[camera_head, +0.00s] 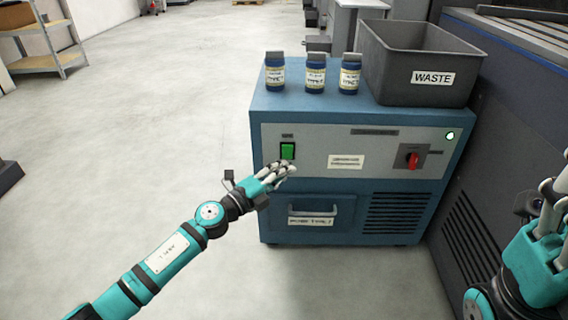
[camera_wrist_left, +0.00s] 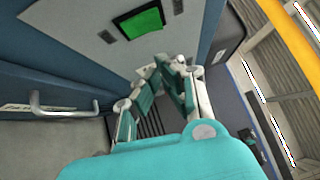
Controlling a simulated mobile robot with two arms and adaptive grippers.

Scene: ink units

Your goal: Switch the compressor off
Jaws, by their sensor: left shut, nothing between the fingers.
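The compressor is a blue cabinet (camera_head: 258,110) with a grey front panel (camera_head: 320,138). A green switch (camera_head: 287,150) in a black frame is at the panel's left; it also shows at the top of the left wrist view (camera_wrist_left: 142,20). A red rotary knob (camera_head: 412,161) is at the panel's right, and a small green lamp (camera_head: 450,135) glows at upper right. My left gripper (camera_head: 288,168) is shut and empty, just below the green switch in the head view; I cannot tell whether it touches the panel. My right gripper (camera_head: 552,205) is at the right edge, partly cut off.
Several things stand on the cabinet: blue bottles (camera_head: 315,77) and a grey bin marked WASTE (camera_head: 392,75). A drawer with a handle (camera_head: 313,211) is below the panel. A dark machine (camera_head: 505,140) stands at right.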

